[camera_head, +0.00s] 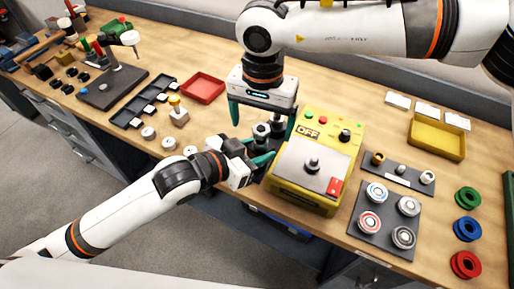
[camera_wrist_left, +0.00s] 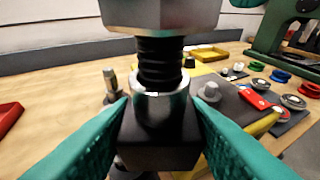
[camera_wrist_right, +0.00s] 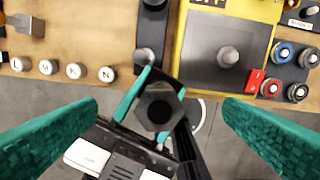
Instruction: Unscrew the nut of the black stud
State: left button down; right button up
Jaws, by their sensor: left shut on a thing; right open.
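The black stud (camera_wrist_left: 160,62) stands upright in the left wrist view, with black thread, a silver collar and a dark block below. Its hex nut (camera_wrist_left: 160,12) sits at the top of the thread, cut off by the picture's edge. My left gripper (camera_wrist_left: 160,110) is shut on the stud's lower dark part. In the right wrist view the nut (camera_wrist_right: 158,108) shows from its end, between the spread fingers of my right gripper (camera_wrist_right: 162,106). The right fingers are open and touch nothing. In the head view my right gripper (camera_head: 262,115) points down above my left gripper (camera_head: 258,160).
The yellow machine (camera_head: 288,195) with an "OFF" sign stands close on the right. Another metal stud (camera_wrist_left: 110,85) stands behind the held one. A red tray (camera_head: 203,88) lies to the left, a yellow tray (camera_head: 437,140) and several spools to the right.

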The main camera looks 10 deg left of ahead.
jog(key=shift+f, duration=0.8)
jog(key=c, duration=1.8)
jog(key=n, duration=0.5)
jog(key=shift+n, duration=0.3)
jog(key=shift+c, duration=0.2)
jog(key=n, duration=0.6)
jog(key=o, duration=1.8)
jog(key=shift+o, duration=0.2)
jog(key=shift+a, duration=0.1)
jog(key=shift+s+a, duration=0.1)
jog(key=shift+s, duration=0.05)
